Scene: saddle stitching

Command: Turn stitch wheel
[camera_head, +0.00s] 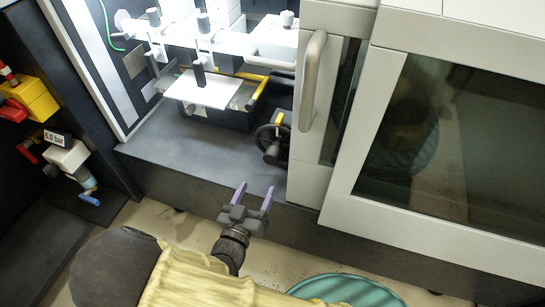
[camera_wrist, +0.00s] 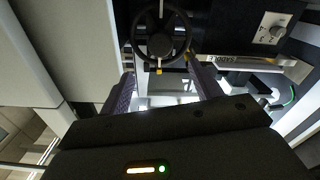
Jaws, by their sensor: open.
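The stitch wheel (camera_wrist: 139,38) is a black spoked handwheel. In the wrist view it is at the top centre, ahead of my fingers and apart from them. In the head view the wheel (camera_head: 262,138) sits in the machine recess, partly hidden by the white door edge, with a dark knob and a yellow part on it. My gripper (camera_head: 254,197) is open and empty, its two purple fingers pointing toward the machine, in front of and below the wheel. In the wrist view my gripper (camera_wrist: 160,88) shows one finger on either side below the wheel.
A white door with a long handle (camera_head: 312,80) stands just right of the wheel. A dark ledge (camera_head: 200,150) lies left of it. A white plate (camera_head: 205,91) and yellow bar (camera_head: 258,92) are above.

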